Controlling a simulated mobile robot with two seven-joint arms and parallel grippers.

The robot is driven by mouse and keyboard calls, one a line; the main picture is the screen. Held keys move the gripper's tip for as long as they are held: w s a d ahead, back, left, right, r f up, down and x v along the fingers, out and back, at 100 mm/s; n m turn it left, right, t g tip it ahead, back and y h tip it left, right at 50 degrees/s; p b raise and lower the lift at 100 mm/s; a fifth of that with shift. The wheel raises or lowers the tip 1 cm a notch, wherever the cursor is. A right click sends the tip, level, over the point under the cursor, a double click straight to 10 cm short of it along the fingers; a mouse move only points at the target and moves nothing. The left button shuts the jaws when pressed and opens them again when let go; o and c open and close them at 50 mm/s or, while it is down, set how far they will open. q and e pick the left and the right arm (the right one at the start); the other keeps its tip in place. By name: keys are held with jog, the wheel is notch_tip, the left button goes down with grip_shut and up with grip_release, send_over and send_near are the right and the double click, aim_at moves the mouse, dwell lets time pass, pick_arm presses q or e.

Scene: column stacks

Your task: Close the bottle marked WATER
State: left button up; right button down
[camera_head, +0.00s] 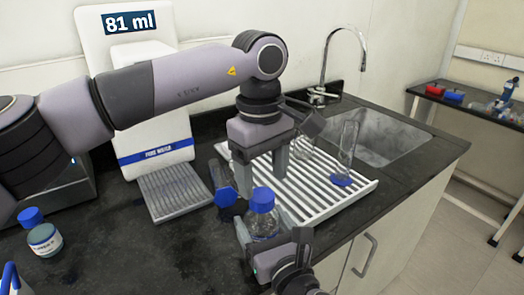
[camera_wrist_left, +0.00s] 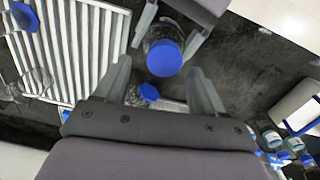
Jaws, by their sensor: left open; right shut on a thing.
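A clear bottle (camera_head: 263,222) with a blue cap (camera_head: 263,198) stands upright between the fingers of my right gripper (camera_head: 264,232), which is shut on it. The cap sits on the bottle's top; I cannot tell whether it is tight. No label text is readable on this bottle. In the left wrist view the blue cap (camera_wrist_left: 164,58) lies just beyond my fingertips. My left gripper (camera_head: 262,178) is open and empty, pointing down, above and just behind the bottle. The gap between its fingers (camera_wrist_left: 160,80) faces the cap.
A blue-ended object (camera_head: 229,203) stands close left of the bottle. A white slatted rack (camera_head: 335,205) carries clear glassware (camera_head: 348,145). The sink (camera_head: 395,142) lies behind. A water dispenser (camera_head: 155,148) reads 81 ml. A blue-capped jar (camera_head: 44,240) stands at left.

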pick_arm(q)
jog(key=n, duration=0.6)
jog(key=shift+r, duration=0.35)
jog(key=n, duration=0.5)
jog(key=shift+r, duration=0.25)
jog(key=n, duration=0.4)
jog(key=shift+s+r+n, duration=0.1)
jog(key=shift+r+n, duration=0.1)
jog(key=shift+n, duration=0.1)
jog(key=n, duration=0.6)
jog(key=shift+r, duration=0.35)
jog(key=n, duration=0.6)
jog(key=shift+r, duration=0.3)
jog(key=n, duration=0.4)
jog(key=shift+s+r+n, duration=0.1)
jog(key=shift+r+n, duration=0.1)
jog(key=shift+n, duration=0.2)
jog(key=n, duration=0.6)
jog(key=shift+a+r, duration=0.1)
jog(key=shift+r, duration=0.2)
jog(key=n, duration=0.5)
jog(key=shift+r, duration=0.25)
